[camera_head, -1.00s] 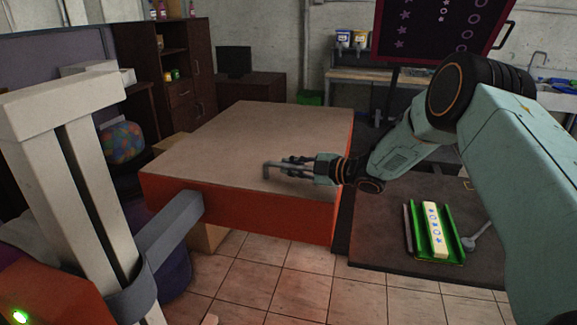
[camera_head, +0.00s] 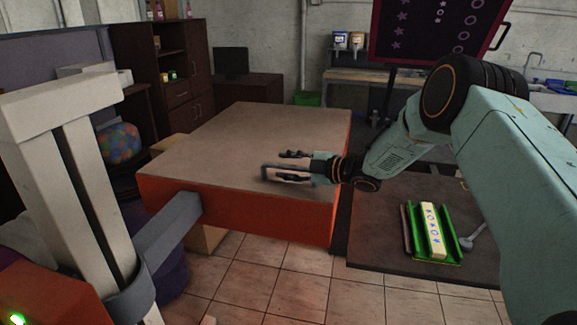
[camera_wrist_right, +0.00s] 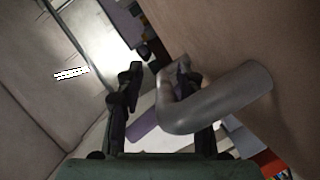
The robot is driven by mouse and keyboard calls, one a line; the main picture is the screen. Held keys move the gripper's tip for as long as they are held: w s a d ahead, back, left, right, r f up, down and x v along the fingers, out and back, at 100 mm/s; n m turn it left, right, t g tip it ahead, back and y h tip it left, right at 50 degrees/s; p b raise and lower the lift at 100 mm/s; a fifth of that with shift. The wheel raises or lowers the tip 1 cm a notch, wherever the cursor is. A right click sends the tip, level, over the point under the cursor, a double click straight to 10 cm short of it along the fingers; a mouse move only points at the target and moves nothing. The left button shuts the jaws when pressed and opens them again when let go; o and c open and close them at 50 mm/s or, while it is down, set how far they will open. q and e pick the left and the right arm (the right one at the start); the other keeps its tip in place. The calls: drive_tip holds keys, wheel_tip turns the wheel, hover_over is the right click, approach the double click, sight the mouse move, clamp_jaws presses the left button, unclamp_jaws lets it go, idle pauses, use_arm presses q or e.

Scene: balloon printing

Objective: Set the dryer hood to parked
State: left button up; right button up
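The dryer hood (camera_head: 235,142) looks like a large box with a tan top and orange-red sides. It joins a grey bracket on a pale post (camera_head: 62,160) at the left. A grey bar handle (camera_head: 267,171) is on the hood near its front right; it also shows in the wrist view (camera_wrist_right: 225,98), bent and passing across the right-hand finger. My right gripper (camera_head: 290,166) is open at the handle, fingers apart. In the wrist view my right gripper (camera_wrist_right: 160,85) has the handle's bent end between its fingers; contact cannot be told. My left gripper is out of view.
A dark platform (camera_head: 385,256) at the right holds a green tray (camera_head: 452,238) with a printed pale strip. A dark printed screen (camera_head: 440,30) stands behind. Shelves (camera_head: 165,75) and a monitor (camera_head: 231,62) are at the back left. Tiled floor (camera_head: 300,285) in front is clear.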

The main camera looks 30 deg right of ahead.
drive_tip(key=shift+s+d, duration=0.3)
wheel_tip(320, 180, up, 2)
hover_over(321, 191)
drive_tip(key=shift+r, duration=0.1)
drive_tip(key=shift+v, duration=1)
drive_tip(key=shift+s+a, duration=0.1)
